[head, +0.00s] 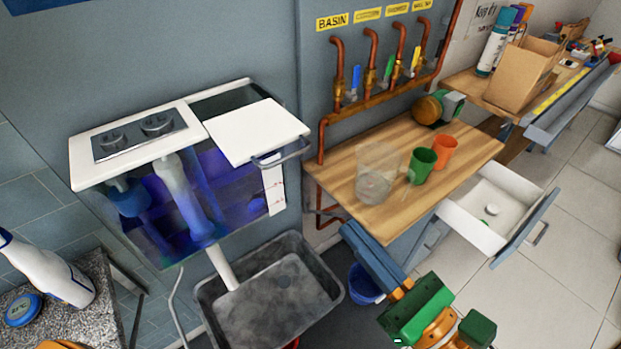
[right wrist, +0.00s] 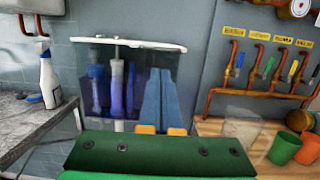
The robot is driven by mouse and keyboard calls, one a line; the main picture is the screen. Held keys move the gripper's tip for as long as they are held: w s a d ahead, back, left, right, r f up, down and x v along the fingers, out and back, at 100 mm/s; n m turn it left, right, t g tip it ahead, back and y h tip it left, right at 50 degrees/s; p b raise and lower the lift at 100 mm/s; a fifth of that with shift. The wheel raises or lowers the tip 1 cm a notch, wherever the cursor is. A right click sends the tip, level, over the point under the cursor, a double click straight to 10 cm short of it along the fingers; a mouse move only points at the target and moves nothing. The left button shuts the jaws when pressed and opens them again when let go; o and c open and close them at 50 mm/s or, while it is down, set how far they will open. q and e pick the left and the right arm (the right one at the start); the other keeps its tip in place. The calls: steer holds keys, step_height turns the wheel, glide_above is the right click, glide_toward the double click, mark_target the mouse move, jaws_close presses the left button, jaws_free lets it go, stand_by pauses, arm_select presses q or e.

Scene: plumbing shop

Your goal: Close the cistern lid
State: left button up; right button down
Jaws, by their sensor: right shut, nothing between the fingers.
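The cistern (head: 200,190) hangs on the blue-grey wall as a see-through tank with blue parts inside. Its white lid panel (head: 257,133) with a grey bar handle (head: 283,152) covers the front right of the top; a dark opening shows behind it. The fixed white top with two buttons (head: 132,137) is on the left. In the right wrist view the cistern (right wrist: 135,85) shows edge-on at the top. My right gripper (head: 350,230) is shut and empty, right of and below the lid, apart from it. Its blue fingers (right wrist: 160,75) overlap the tank in the right wrist view. My left gripper is out of view.
A grey basin (head: 275,290) stands below the cistern. A wooden bench (head: 335,175) at right holds a clear cup (head: 378,175), a green cup (head: 422,165) and an orange cup (head: 445,152). An open drawer (head: 490,205) juts out. Copper pipes (head: 320,140) run up the wall.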

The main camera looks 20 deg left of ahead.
arm_select(q)
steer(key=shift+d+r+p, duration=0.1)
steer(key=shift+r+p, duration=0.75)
steer(key=shift+p, duration=0.25)
arm_select(e)
steer(key=x, duration=1.3)
steer(key=shift+f, duration=0.3)
